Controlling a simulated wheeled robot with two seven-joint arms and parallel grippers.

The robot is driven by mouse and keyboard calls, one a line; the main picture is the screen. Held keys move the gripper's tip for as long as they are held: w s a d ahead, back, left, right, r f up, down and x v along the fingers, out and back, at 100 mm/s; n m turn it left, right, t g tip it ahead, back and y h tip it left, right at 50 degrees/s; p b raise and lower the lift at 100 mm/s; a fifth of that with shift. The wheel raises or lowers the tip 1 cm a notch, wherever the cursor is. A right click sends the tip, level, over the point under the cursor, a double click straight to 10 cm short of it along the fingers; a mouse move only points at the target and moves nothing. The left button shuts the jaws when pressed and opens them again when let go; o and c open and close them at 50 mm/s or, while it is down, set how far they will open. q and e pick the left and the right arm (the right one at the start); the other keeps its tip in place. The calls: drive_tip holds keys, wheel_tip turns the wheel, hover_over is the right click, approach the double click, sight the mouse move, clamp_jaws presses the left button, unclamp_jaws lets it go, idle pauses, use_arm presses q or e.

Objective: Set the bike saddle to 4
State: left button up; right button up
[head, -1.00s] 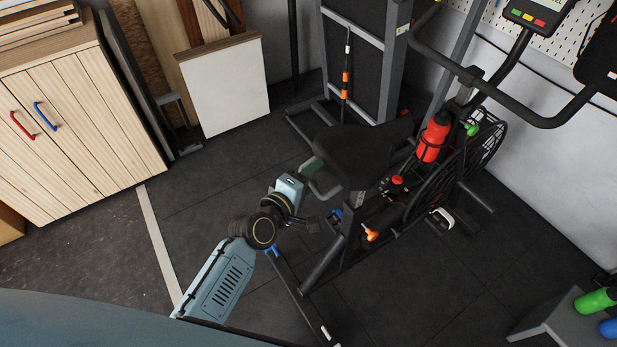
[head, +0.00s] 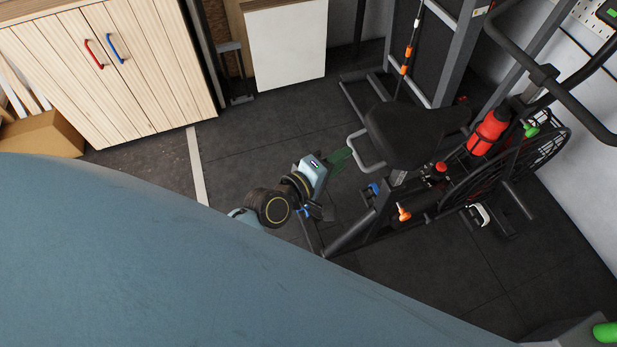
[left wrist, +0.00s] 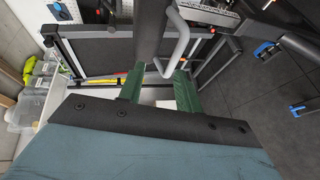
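The black bike saddle (head: 412,132) sits on its post on the exercise bike, with a pale grey loop handle (head: 364,152) at its rear. My left gripper (head: 341,159) is beside this handle, its green fingers pointing at it. In the left wrist view the two green fingers (left wrist: 158,88) stand apart, with the end of the grey loop (left wrist: 178,42) showing in line with the gap. I cannot tell whether the loop is between them. A blue knob (head: 375,188), an orange knob (head: 403,214) and a red knob (head: 440,167) are on the frame below the saddle. No scale numbers are readable. My right gripper is out of view.
A red bottle (head: 488,132) and the caged fan wheel (head: 540,150) are toward the bike's front. A wooden cabinet (head: 130,75) and a white panel (head: 287,45) stand behind. The dark floor (head: 245,150) left of the bike is open. My own body covers the lower left.

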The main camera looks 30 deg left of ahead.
sight(357, 154)
use_arm(q)
drive_tip(key=p+v, duration=0.2)
drive_tip(key=v, duration=0.6)
drive_tip(key=shift+s+f, duration=0.15)
drive_tip(key=shift+s, duration=0.3)
drive_tip(key=shift+a, duration=0.15)
drive_tip(key=b+x, duration=0.1)
drive_tip(key=x, duration=0.4)
drive_tip(key=f+b+x, duration=0.1)
drive_tip(key=x, duration=0.5)
drive_tip(key=b+x, duration=0.1)
drive_tip(key=x, duration=0.4)
drive_tip(key=shift+f, duration=0.45)
